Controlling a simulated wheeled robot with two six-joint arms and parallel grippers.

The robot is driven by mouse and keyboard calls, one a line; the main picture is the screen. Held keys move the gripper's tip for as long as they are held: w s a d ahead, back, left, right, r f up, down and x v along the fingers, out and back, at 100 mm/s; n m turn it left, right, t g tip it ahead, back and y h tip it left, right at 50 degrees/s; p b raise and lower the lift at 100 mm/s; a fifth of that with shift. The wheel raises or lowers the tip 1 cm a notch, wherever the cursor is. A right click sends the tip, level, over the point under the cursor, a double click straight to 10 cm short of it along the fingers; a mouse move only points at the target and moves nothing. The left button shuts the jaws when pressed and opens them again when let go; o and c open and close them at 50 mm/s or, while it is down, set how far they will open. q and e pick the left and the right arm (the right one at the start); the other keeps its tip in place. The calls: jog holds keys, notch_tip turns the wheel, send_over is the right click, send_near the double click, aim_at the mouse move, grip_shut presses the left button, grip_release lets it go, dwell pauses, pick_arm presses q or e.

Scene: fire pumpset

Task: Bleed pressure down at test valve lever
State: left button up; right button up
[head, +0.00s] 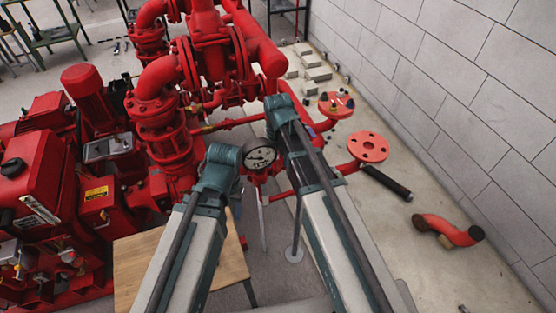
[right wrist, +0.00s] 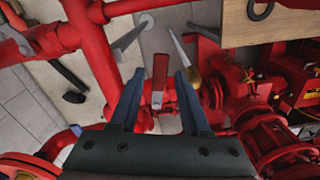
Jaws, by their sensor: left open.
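The test valve lever (right wrist: 160,72), a red flat handle on a grey metal strip, shows in the right wrist view. My right gripper (right wrist: 158,76) is open, with one blue-grey finger on each side of the lever in the picture. Gaps show between the lever and both fingers, and I cannot tell how deep it sits between them. My arms hide the lever and both grippers there. My left gripper shows in neither view.
Red pipes and the pump set (head: 90,180) fill the left and centre. A wooden tabletop (head: 237,262) lies low beside my left arm. Red flanges (head: 368,147) stand right of my right arm. A loose red elbow pipe (head: 450,232) lies on the floor by the block wall.

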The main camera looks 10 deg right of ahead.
aim_at(278, 165)
jog(key=shift+r, duration=0.15)
notch_tip(278, 165, up, 14)
jog(key=p, duration=1.4)
jog(key=shift+f, duration=0.2)
